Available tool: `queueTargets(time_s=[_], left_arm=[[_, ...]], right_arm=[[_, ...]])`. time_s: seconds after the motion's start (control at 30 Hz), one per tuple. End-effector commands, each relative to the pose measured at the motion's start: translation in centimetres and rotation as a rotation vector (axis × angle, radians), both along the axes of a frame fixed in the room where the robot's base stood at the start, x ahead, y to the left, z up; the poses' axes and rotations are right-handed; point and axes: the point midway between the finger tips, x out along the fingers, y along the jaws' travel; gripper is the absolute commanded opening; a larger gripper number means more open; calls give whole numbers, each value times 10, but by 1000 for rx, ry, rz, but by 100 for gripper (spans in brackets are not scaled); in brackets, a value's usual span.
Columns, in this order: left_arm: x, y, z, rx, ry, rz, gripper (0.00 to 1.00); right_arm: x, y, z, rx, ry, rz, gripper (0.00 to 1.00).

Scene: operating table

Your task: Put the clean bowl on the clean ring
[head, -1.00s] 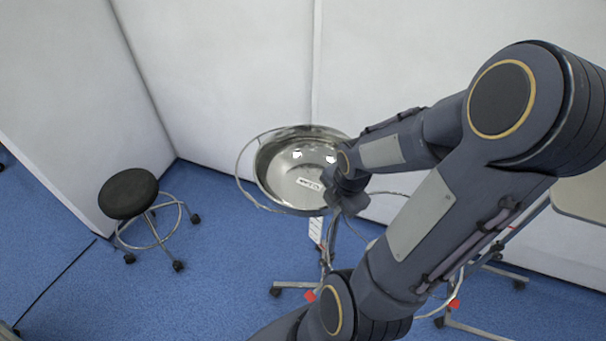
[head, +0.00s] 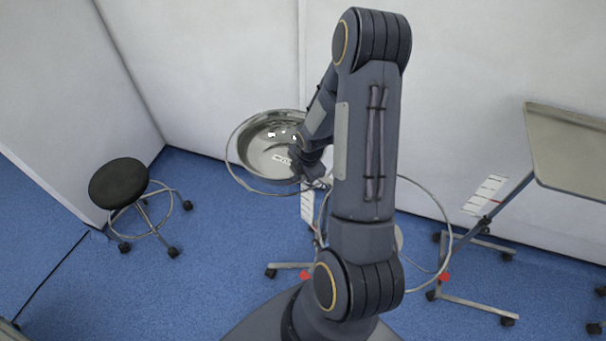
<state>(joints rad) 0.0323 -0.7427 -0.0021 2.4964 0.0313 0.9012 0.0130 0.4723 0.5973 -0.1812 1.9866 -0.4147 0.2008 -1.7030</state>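The shiny steel bowl (head: 258,157), with a small white label inside, is at the left ring (head: 231,166) of a wheeled stand. The ring's wire shows outside the bowl's left and lower edges, so the bowl is off centre towards the back. I cannot tell whether it rests on the ring or hangs just above it. A second ring (head: 447,226) on the right is empty, partly hidden by my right arm. My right gripper (head: 305,167) is at the bowl's right edge; its fingers are too hidden to read. My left gripper is out of view.
A black stool (head: 118,183) on wheels stands at the left. A grey tray table (head: 567,150) is at the right. White walls close off the back. Blue floor is open between the stool and the stand.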

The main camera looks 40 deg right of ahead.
Motion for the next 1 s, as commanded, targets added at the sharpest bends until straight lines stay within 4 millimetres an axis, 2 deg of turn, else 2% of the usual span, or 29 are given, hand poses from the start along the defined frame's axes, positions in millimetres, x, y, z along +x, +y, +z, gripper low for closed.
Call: queueTargets(time_s=[0.43,0.63,0.87,1.0], left_arm=[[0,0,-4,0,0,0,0],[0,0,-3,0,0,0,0],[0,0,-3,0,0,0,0],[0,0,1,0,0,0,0]], right_arm=[[0,0,-10,-1,-4,-1,0],[0,0,-9,0,-2,-1,24],[0,0,-9,0,-1,-1,24],[0,0,-2,-1,-3,0,24]])
